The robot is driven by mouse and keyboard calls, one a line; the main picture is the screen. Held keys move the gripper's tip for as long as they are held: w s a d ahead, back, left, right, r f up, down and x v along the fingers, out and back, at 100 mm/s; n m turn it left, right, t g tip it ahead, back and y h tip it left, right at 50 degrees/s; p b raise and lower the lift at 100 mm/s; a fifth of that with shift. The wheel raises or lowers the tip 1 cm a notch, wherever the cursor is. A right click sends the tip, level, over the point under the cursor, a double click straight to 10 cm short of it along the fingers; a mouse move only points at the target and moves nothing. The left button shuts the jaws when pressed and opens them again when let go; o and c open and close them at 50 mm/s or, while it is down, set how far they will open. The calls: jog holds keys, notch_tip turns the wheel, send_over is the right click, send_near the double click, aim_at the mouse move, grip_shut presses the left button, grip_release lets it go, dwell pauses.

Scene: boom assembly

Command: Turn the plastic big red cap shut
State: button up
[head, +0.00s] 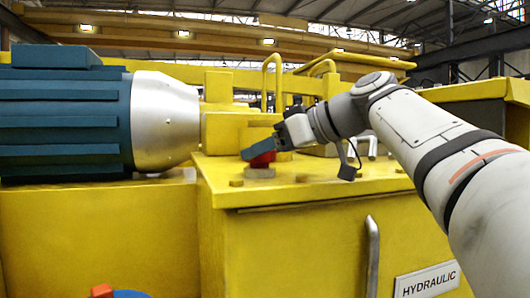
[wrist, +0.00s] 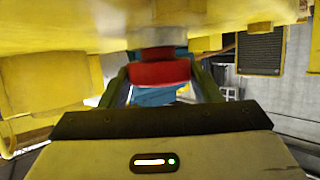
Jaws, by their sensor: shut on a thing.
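The big red cap (head: 262,160) sits on a short grey neck (head: 259,172) on top of the yellow hydraulic tank (head: 330,188). In the wrist view the red cap (wrist: 160,73) lies between the two fingers. My gripper (head: 258,150) reaches it from the right and is shut on the cap. Its fingers (wrist: 160,84) are on either side of the cap in the wrist view. A blue finger covers part of the cap in the head view.
A blue motor with a silver end (head: 165,122) stands to the left of the cap. Yellow blocks and a curved yellow rail (head: 273,75) rise behind it. A grey handle (head: 373,255) and a HYDRAULIC label (head: 427,282) are on the tank's front. A red and blue thing (head: 103,291) shows at the bottom.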

jog(key=m+t+h, duration=0.1)
jog(key=m+t+b, duration=0.1)
jog(key=m+t+h+b, duration=0.1)
jog(key=shift+s+a+m+h, duration=0.3)
jog(key=m+t+h, duration=0.2)
jog(key=m+h, duration=0.2)
jog(key=shift+a+t+h, duration=0.25)
jog(key=shift+t+h, duration=0.05)
jog(key=shift+t, duration=0.1)
jog(key=m+h, duration=0.2)
jog(key=m+h+b, duration=0.1)
jog(key=m+h, duration=0.2)
jog(key=h, duration=0.1)
jog(key=shift+a+f+m, duration=0.1)
jog(key=shift+a+m, duration=0.25)
jog(key=shift+m, duration=0.05)
jog(key=m+h, duration=0.2)
jog(key=h, duration=0.1)
jog(key=shift+a+m+g, duration=0.1)
jog(key=shift+m+g, duration=0.2)
jog(key=shift+w+m+g+h, duration=0.1)
jog(key=shift+m+g+h, duration=0.2)
jog(key=shift+m+h, duration=0.35)
jog(key=shift+f+h, duration=0.1)
jog(key=shift+h, duration=0.15)
jog(key=o, duration=1)
jog(key=shift+r, duration=0.2)
